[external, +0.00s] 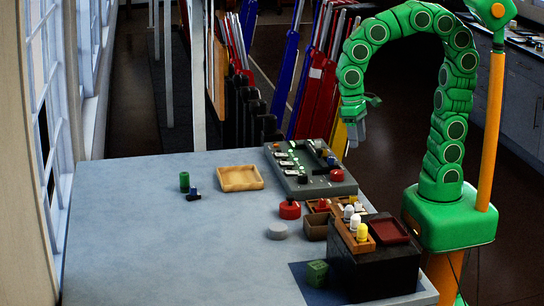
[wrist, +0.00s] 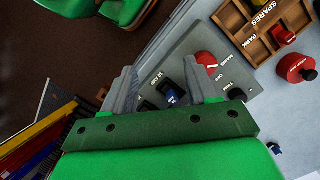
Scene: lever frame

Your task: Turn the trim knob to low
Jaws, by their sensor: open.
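The grey control panel (external: 318,187) lies near the table's far right edge, with several small knobs and lit switches. Its red knob (external: 337,175) is at the near right corner and shows in the wrist view (wrist: 206,65) beside "OFF" lettering. A blue knob (external: 331,161) also shows in the wrist view (wrist: 170,98), between my fingers and the green palm. Dark knobs sit around it.
A shallow wooden tray (external: 240,178) is left of the panel.

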